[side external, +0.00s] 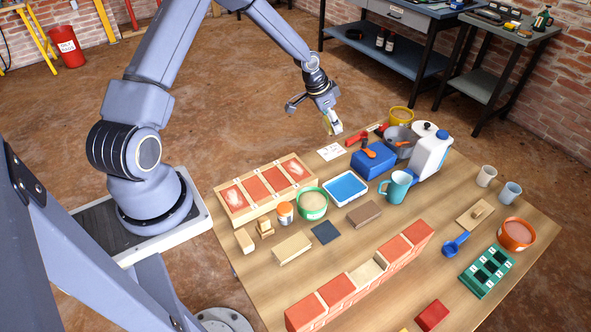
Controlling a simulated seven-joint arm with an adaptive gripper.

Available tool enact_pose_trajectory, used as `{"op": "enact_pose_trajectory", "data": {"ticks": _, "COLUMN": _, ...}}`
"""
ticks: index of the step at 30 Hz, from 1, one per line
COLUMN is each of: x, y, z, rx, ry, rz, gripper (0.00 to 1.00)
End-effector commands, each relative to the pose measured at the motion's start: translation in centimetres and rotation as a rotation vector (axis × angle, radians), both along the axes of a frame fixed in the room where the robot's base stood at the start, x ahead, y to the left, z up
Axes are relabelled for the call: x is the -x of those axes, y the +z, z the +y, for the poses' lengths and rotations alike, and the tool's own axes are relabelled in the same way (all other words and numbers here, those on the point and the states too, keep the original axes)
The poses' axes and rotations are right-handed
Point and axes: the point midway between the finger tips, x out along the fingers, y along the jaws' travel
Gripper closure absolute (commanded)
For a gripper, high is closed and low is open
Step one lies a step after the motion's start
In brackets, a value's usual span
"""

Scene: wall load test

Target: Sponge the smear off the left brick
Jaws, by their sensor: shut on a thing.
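A wooden-framed panel (250,215) lies at the table's back left with red bricks set in it. The left brick (240,207) carries a pale whitish smear (234,196). The right brick (293,177) also has a pale smear (296,168), and the middle brick (259,187) looks clean. My gripper (329,115) is in the air beyond the table's back edge, right of the panel and well apart from it. It is shut on a small pale and yellowish block, which looks like the sponge (333,125). The fingers hide part of it.
A blue-filled tray (345,187), a green-rimmed tub (312,205) and an orange-banded jar (285,212) stand close right of the panel. A blue box (372,162), a teal jug (397,186) and a white jug (431,158) stand farther right. A low brick wall (362,286) crosses the front.

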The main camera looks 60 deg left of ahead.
Motion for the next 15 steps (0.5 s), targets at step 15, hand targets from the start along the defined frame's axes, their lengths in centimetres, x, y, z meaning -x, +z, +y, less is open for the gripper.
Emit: {"op": "enact_pose_trajectory", "data": {"ticks": 15, "x": 6.4, "y": -13.2, "z": 12.8, "rx": 0.000, "ry": 0.269, "rz": 0.002, "gripper": 0.67}}
